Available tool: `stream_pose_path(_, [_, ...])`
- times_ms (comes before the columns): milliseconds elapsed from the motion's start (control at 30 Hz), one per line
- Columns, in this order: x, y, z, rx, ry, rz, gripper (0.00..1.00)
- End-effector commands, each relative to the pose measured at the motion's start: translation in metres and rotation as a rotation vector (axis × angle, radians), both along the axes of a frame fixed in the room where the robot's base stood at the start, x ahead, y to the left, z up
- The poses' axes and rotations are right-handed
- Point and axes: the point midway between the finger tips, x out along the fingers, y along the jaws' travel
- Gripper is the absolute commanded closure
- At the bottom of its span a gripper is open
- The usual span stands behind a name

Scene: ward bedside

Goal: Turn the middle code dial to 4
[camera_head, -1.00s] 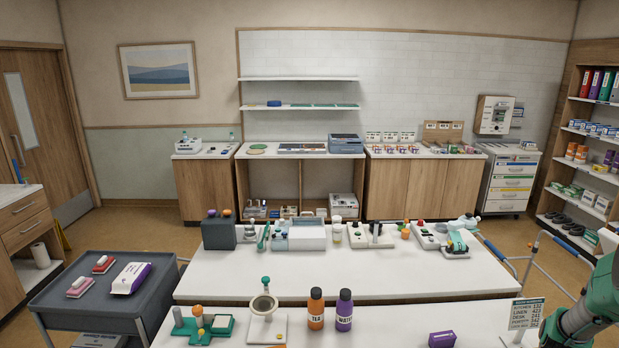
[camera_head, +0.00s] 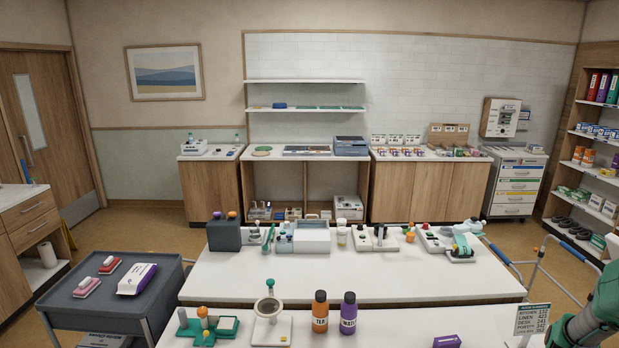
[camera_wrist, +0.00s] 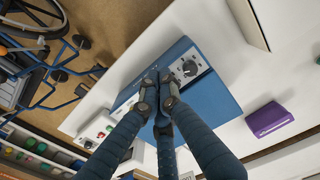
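A blue box (camera_wrist: 218,98) with a light dial panel lies below my gripper in the wrist view. One dark round dial (camera_wrist: 190,68) shows clearly on that panel, just right of my fingertips. My fingers hide part of the panel, so I cannot tell which dial this is or read its setting. My gripper (camera_wrist: 158,78) has its fingertips drawn together over the box. No dial shows between them, and contact with the box is unclear. In the head view only a green part of my arm shows at the right edge; the blue box cannot be made out there.
A purple box (camera_wrist: 268,119) lies right of the blue box and also shows in the head view (camera_head: 447,341). A code sign (camera_head: 532,318) stands near my arm. Orange (camera_head: 320,312) and purple (camera_head: 348,313) bottles stand on the near table. A wheelchair (camera_wrist: 35,55) is at upper left in the wrist view.

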Motion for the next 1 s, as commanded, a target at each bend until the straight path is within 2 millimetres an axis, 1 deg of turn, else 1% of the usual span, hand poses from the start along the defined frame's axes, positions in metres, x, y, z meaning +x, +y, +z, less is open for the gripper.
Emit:
stream_pose_path(33, [-0.0065, 0.0048, -0.0128, 0.011, 0.013, -0.001, 1.00])
stream_pose_path(667, [-0.0070, 0.0028, -0.0133, 0.009, 0.012, -0.001, 1.00])
stream_pose_path(1000, [-0.0158, 0.0033, -0.0135, 0.011, 0.015, -0.002, 1.00])
